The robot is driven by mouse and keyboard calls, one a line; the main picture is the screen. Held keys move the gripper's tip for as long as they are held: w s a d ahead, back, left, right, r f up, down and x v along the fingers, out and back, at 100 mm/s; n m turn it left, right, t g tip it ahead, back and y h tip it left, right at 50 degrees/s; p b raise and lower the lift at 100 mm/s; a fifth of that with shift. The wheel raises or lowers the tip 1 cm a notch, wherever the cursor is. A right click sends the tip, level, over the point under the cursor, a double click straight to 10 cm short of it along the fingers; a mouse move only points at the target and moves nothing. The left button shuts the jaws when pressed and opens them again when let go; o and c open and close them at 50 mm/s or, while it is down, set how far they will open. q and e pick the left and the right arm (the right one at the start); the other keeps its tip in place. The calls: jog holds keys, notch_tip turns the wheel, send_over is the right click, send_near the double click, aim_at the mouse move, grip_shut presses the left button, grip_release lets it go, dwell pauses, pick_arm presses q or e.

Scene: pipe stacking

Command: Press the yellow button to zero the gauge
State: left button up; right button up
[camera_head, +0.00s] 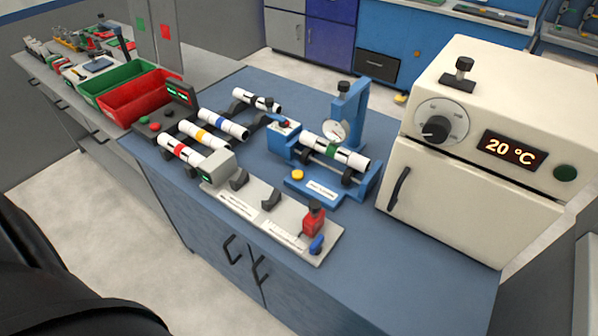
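The yellow button (298,174) is a small round cap on the front left of the blue gauge stand (358,106), beside a white label plate. The gauge (335,131) is a round white dial held under the stand's arm. A white pipe with a green band (347,158) lies below the dial on dark supports. Whether the dial's tip touches the pipe is too small to tell, and its needle cannot be read. Neither of my grippers shows in the head view.
A grey fixture with a red clamp (313,219) and a blue knob (316,244) stands in front of the stand. Banded white pipes (223,124) lie to the left. A cream oven (476,216) reading 20 °C stands close on the right. Red bin (133,98) and green bin are farther left.

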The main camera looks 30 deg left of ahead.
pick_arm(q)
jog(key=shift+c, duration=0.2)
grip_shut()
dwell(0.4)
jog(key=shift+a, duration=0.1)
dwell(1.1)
